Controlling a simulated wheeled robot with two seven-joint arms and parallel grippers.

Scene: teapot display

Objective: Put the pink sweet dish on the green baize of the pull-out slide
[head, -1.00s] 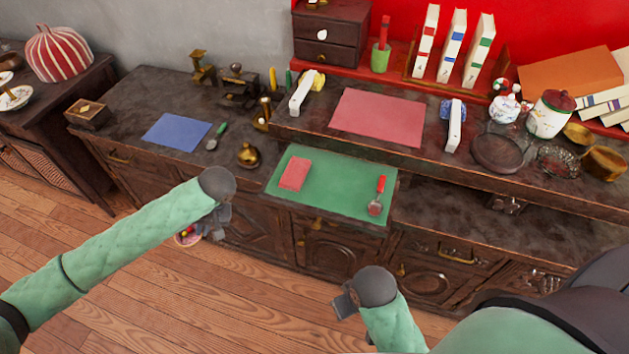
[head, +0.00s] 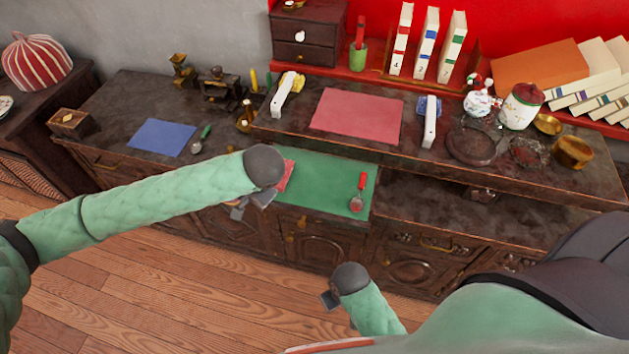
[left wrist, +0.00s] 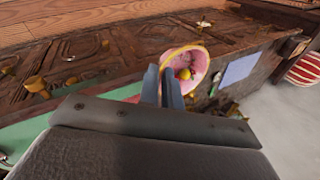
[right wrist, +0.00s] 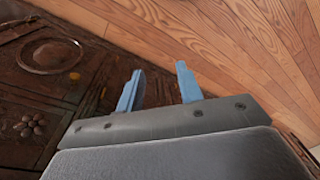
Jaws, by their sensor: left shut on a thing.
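The pink sweet dish (left wrist: 197,62), a pink bowl with a yellow rim and a yellow thing inside, shows in the left wrist view. My left gripper (left wrist: 166,72) is shut on its rim. In the head view my left gripper (head: 262,198) is in front of the cabinet at the left front of the slide; the dish is hidden there by my arm. The green baize (head: 320,190) of the pull-out slide shows in the middle of the head view. My right gripper (head: 328,299) is open and empty, low in front of the cabinet; its fingers show in the right wrist view (right wrist: 158,80).
On the baize lie a red pad (head: 286,174), partly hidden by my arm, at the left, and a red-handled scoop (head: 358,194) at the right. The baize between them is clear. A blue mat (head: 161,137) and a red mat (head: 356,114) lie on the counters behind.

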